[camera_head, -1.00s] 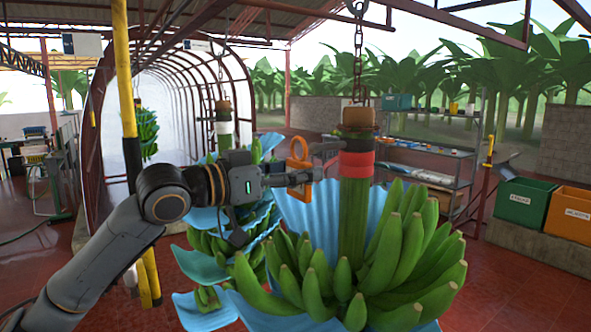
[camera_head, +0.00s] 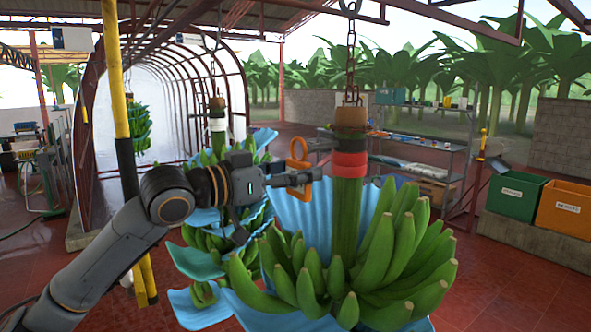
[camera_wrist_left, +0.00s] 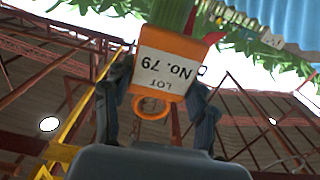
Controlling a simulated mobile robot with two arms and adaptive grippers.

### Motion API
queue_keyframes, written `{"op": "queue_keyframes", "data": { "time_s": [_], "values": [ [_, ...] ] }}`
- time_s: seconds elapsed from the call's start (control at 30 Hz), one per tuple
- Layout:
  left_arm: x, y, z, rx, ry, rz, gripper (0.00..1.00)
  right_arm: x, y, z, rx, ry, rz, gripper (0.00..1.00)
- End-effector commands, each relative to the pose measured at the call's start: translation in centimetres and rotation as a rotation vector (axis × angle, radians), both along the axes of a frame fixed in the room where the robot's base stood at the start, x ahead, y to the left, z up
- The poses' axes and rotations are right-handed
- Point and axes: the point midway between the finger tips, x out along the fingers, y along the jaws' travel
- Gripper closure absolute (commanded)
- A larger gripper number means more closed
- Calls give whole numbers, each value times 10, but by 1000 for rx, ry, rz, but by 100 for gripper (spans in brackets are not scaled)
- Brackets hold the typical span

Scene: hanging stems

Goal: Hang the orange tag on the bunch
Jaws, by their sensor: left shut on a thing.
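The orange tag (camera_head: 299,152) has a ring on top and is held upright, just left of the near bunch's stem (camera_head: 346,215). My left gripper (camera_head: 308,178) is shut on the tag. In the left wrist view the tag (camera_wrist_left: 168,65) sits between my fingers, its white label reading "LOT No. 79" upside down. The green stem (camera_wrist_left: 172,14) shows just beyond it. The near banana bunch (camera_head: 375,262) hangs from a chain, with a red band (camera_head: 349,164) around its stem. In the head view the tag appears apart from the stem. My right gripper is not in view.
Blue sheets (camera_head: 300,218) fan out around the near bunch. A second bunch (camera_head: 205,240) hangs behind my left arm. A yellow and black post (camera_head: 120,110) stands left. Green (camera_head: 517,207) and orange (camera_head: 567,208) bins stand right, and shelves (camera_head: 425,160) stand behind.

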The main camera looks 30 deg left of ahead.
Motion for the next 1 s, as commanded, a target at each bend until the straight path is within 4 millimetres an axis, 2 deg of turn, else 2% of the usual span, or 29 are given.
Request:
{"op": "queue_keyframes", "data": {
  "time_s": [1.0],
  "values": [
    [3,-1,0,0,0,0,62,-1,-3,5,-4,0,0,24]
  ]
}}
